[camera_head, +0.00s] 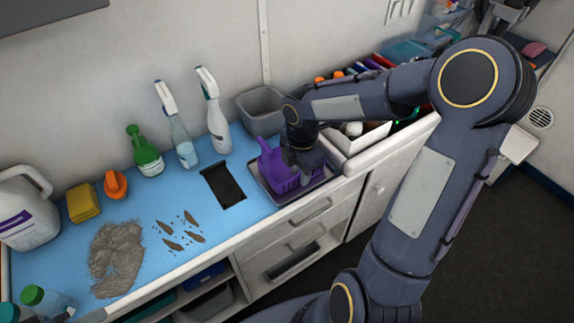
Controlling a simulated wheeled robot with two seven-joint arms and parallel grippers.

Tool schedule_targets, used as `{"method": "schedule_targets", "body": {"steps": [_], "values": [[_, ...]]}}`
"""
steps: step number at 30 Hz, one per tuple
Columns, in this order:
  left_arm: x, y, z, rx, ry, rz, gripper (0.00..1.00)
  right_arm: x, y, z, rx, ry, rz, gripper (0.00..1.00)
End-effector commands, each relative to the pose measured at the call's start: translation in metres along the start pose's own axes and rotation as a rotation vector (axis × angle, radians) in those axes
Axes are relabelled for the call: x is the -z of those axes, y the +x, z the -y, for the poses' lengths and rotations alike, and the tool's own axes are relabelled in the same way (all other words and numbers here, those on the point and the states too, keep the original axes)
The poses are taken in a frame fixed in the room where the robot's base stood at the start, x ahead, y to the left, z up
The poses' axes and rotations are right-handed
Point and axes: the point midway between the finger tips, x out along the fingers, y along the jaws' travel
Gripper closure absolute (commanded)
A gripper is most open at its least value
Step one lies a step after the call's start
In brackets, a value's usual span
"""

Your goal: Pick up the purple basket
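The purple basket (272,172) sits in a dark shallow tray (262,184) at the right end of the blue counter top. My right gripper (304,172) points down over the basket's right part and hides some of it. Its fingertips overlap the basket, and I cannot tell whether they are closed on its wall. My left gripper is not in view.
A grey bin (260,108) stands behind the basket. Spray bottles (216,125) line the wall, and a black flat item (222,185) lies to the left. A white crate (362,148) of supplies is close on the right. Grey hair (116,258) lies on the counter.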

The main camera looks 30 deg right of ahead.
Motion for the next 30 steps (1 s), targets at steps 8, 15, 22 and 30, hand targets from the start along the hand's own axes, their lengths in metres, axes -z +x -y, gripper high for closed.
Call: {"method": "schedule_targets", "body": {"steps": [8,15,22,30], "values": [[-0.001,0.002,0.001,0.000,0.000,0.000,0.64,0.000,0.019,0.000,0.000,0.001,0.000,0.72],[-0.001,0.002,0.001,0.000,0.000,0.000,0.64,0.000,0.019,0.000,-0.001,0.001,0.000,0.85],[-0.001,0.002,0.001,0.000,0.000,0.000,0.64,0.000,0.019,0.000,-0.001,0.002,0.000,1.00],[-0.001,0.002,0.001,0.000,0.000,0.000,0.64,0.000,0.018,0.000,-0.002,0.002,0.000,1.00]]}}
